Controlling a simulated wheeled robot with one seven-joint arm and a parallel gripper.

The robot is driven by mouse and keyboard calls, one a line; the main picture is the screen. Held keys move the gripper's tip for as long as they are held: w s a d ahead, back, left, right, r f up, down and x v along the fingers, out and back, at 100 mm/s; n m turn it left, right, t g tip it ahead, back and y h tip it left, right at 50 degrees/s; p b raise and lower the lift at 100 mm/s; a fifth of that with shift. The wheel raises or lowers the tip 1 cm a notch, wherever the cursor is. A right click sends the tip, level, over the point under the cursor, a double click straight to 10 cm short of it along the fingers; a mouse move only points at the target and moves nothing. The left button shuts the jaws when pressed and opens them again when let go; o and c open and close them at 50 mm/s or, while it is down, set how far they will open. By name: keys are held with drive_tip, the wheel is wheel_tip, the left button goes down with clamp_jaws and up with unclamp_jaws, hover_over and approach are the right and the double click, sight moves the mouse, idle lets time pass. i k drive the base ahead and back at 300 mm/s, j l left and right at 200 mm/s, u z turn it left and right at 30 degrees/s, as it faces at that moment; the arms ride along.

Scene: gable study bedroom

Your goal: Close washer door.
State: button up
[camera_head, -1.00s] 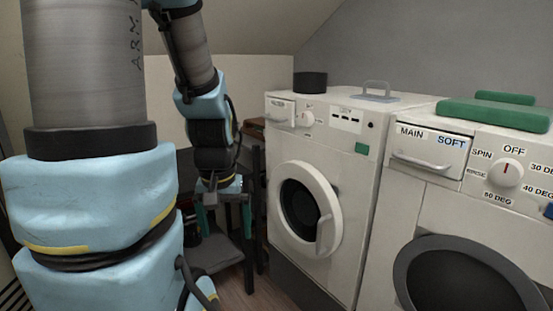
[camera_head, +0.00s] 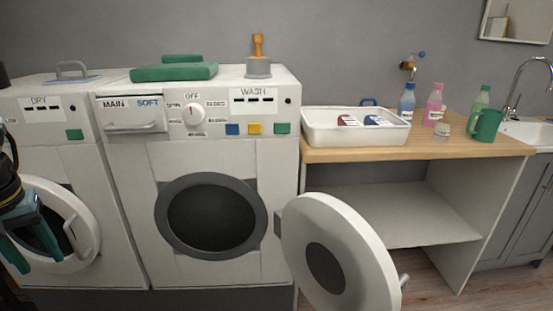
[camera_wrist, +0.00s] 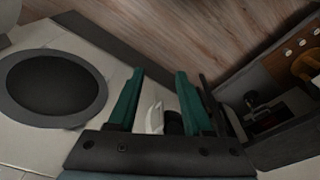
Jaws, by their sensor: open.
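The washer (camera_head: 273,163) is the middle machine, marked WASH. Its round white door (camera_head: 365,250) stands wide open, swung out to the right, with a dark round window and a small handle at its right edge. The grey-rimmed opening (camera_head: 251,225) is uncovered and dark inside; a grey-rimmed round opening, apparently the same one, shows at the left of the wrist view (camera_wrist: 101,93). My gripper (camera_head: 30,250) is open and empty at the far left, in front of the dryer and well apart from the washer door. Its teal fingers show in the wrist view (camera_wrist: 157,75).
The dryer (camera_head: 110,215) stands left of the washer, its round door (camera_head: 88,225) apparently shut. Green folded cloth (camera_head: 175,72) lies on the washer. A counter (camera_head: 470,147) at right holds a white tray (camera_head: 330,138), bottles and a green mug (camera_head: 486,126). Open shelving is below.

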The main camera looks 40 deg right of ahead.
sight(338, 262)
drive_tip(key=i+l+z, duration=0.1)
drive_tip(key=z, duration=0.3)
drive_tip(key=i+l+z, duration=0.1)
drive_tip(key=l+z, duration=0.2)
drive_tip(key=z, duration=0.15)
drive_tip(key=i+l+z, duration=0.1)
drive_tip(key=z, duration=0.3)
drive_tip(key=k, duration=0.95)
